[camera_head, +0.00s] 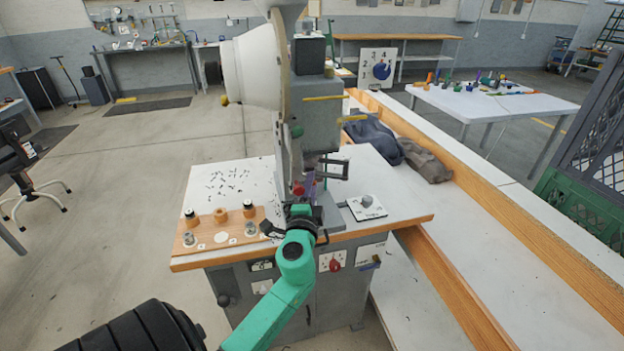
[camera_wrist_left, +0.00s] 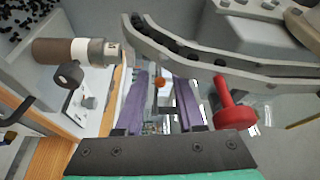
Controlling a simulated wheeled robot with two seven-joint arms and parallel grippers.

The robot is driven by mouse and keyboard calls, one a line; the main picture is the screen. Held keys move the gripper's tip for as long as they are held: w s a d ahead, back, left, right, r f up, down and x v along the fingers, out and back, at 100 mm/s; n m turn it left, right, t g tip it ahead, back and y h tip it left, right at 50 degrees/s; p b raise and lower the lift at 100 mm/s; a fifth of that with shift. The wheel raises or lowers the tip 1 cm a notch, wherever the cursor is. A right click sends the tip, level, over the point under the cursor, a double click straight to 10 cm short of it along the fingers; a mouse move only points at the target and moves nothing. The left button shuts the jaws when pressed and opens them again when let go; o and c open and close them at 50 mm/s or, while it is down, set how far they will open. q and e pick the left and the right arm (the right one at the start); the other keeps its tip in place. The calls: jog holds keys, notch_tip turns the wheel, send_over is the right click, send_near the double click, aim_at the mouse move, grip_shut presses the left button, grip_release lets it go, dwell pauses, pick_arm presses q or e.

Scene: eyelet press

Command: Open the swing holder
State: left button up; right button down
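My left gripper (camera_head: 309,186) is at the front of the eyelet press (camera_head: 318,118), low under its head. In the left wrist view its two purple fingers (camera_wrist_left: 162,98) stand apart, with a gap between them. A small orange tip (camera_wrist_left: 159,82) shows between the fingers; I cannot tell whether it touches either one. A red knob (camera_wrist_left: 228,105) is close beside the right finger, and it also shows in the head view (camera_head: 298,189). A curved metal rail (camera_wrist_left: 205,62) runs above the fingers. I cannot clearly pick out the swing holder. My right gripper is out of view.
A brown cylinder with a metal end (camera_wrist_left: 75,52) lies left of the fingers. A wooden board (camera_head: 215,232) with small parts sits on the press table's left. A white plate with a grey knob (camera_head: 366,207) is on the right. A dark bracket (camera_head: 333,167) juts from the press.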

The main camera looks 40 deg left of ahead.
pick_arm(q)
jog(key=shift+w+a, duration=0.2)
jog(key=shift+a, duration=0.05)
jog(key=shift+d, duration=0.15)
grip_shut()
dwell(1.1)
